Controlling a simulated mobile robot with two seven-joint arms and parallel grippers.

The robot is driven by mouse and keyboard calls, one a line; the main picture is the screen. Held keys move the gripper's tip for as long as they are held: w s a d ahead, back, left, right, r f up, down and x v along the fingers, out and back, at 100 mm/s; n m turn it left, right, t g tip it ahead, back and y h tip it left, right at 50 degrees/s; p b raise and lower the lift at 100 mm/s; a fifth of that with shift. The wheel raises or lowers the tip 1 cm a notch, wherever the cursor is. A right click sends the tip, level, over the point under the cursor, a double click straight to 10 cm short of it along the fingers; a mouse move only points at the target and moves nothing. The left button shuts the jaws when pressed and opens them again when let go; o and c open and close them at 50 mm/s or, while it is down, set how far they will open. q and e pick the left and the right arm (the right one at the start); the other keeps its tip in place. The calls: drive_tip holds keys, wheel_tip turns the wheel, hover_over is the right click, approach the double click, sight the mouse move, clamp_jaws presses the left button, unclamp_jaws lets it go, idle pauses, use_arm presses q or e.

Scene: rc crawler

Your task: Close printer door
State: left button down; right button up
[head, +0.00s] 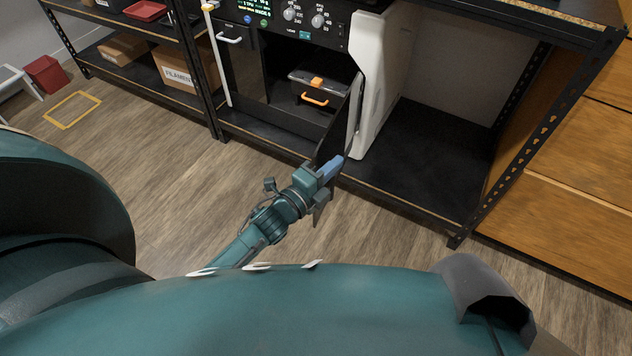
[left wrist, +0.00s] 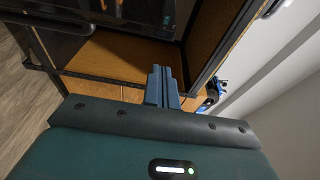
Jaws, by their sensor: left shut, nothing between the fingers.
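The printer (head: 383,85) stands on the rack with a white side casing and a control panel (head: 300,20) on top. Its dark door (head: 338,128) on the right is swung outward, seen nearly edge-on. The opening shows a dark inside. My left gripper (head: 334,166) is at the lower near end of this door, overlapping it in the head view; I cannot tell whether they touch. In the left wrist view its blue fingers (left wrist: 162,84) are together with nothing between them. My right gripper is not in view.
Rack posts (head: 540,110) stand to the right, beside a wooden cabinet (head: 560,210). A cardboard box (head: 178,70) is on the left shelf. The wood floor in front is clear.

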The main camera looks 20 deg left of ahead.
sight(314, 163)
use_arm(q)
drive_tip(key=shift+s+a, duration=0.2)
drive_tip(key=shift+a, duration=1.85)
